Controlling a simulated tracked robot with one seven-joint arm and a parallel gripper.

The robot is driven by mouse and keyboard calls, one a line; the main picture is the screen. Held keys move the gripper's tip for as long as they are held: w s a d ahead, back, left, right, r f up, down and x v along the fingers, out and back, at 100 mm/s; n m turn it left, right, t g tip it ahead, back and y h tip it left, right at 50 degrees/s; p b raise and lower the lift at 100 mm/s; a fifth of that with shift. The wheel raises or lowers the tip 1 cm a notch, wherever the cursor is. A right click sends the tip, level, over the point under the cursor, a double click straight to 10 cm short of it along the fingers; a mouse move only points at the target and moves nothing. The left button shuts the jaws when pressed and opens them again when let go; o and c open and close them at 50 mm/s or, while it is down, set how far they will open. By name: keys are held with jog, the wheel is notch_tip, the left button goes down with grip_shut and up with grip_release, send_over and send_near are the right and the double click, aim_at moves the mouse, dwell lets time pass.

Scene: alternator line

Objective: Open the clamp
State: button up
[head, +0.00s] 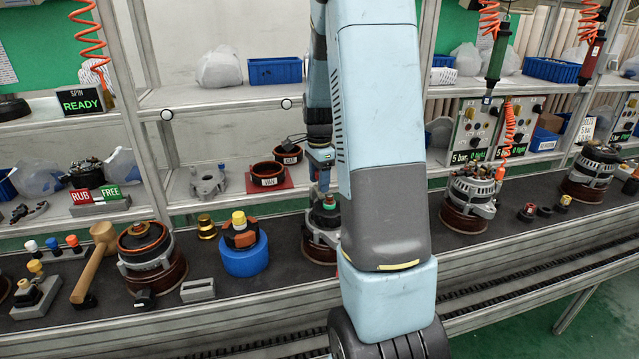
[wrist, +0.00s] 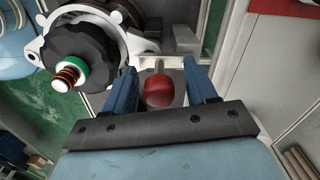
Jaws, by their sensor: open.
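In the wrist view my gripper (wrist: 160,72) is open, with one blue finger on each side of a red rounded knob (wrist: 159,92). The knob sits on a short metal stem, apparently the clamp's handle; the rest of the clamp is not clear. Neither finger clearly touches the knob. Left of the fingers is an alternator (wrist: 84,58) with a black pulley, a green ring and a pale metal housing. In the head view this alternator (head: 322,222) stands on the dark bench, partly covered by my arm. The red knob is hidden there, and the fingertips are hard to make out.
A wooden mallet (head: 94,262), a blue round stand (head: 245,257) and another alternator (head: 148,258) stand left on the bench. More alternators (head: 470,198) stand to the right. Shelf posts rise behind, and a red-orange tray (head: 268,181) lies on the low shelf.

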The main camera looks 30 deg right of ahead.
jog(key=shift+f, duration=0.7)
jog(key=c, duration=1.1)
